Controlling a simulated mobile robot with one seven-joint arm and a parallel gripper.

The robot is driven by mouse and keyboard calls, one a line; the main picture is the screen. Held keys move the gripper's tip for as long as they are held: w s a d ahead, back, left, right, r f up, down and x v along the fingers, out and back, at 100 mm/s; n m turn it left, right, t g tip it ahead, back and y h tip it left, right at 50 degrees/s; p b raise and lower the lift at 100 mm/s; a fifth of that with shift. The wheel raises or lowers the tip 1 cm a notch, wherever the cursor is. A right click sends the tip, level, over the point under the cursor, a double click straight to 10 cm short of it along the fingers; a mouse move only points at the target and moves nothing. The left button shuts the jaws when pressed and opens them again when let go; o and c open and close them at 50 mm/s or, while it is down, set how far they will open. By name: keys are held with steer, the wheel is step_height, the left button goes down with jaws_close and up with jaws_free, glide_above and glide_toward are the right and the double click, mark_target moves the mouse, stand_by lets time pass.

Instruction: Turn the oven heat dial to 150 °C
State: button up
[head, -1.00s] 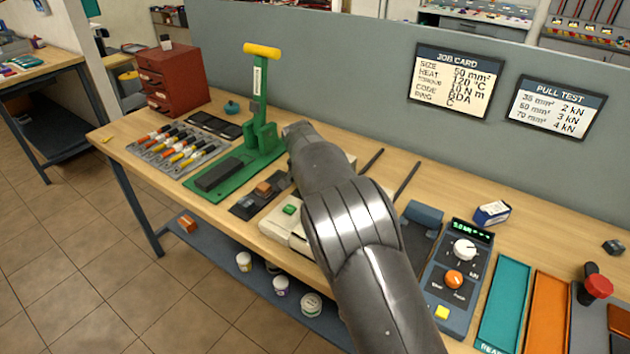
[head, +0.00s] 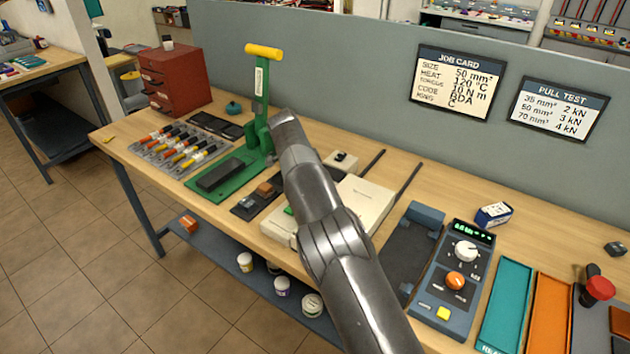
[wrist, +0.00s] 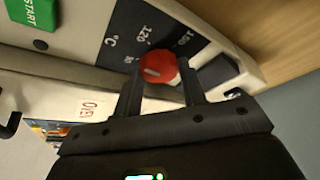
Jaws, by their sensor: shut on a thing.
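The oven is a cream box (head: 365,203) on the bench, partly hidden by my arm in the head view. In the wrist view its dark scale panel (wrist: 142,28) shows °C, 120 and 150, with another mark partly hidden. The red heat dial (wrist: 158,66) sits at the panel's edge with a short white mark on its face. I cannot tell which number that mark meets. My gripper (wrist: 160,75) is shut on the dial, one finger on each side. The green START button (wrist: 33,12) is at the upper left there. The head view hides my fingers.
The job card (head: 457,82) reads heat 120 °C. A green hand press (head: 255,135) stands left of the oven. A pull tester (head: 455,280) and a teal tray (head: 505,305) stand to the right. Two dark rods lie behind the oven.

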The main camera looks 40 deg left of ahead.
steer(key=shift+m, duration=1)
steer(key=o, duration=1)
steer(key=shift+h, duration=0.3)
steer(key=shift+n, duration=0.3)
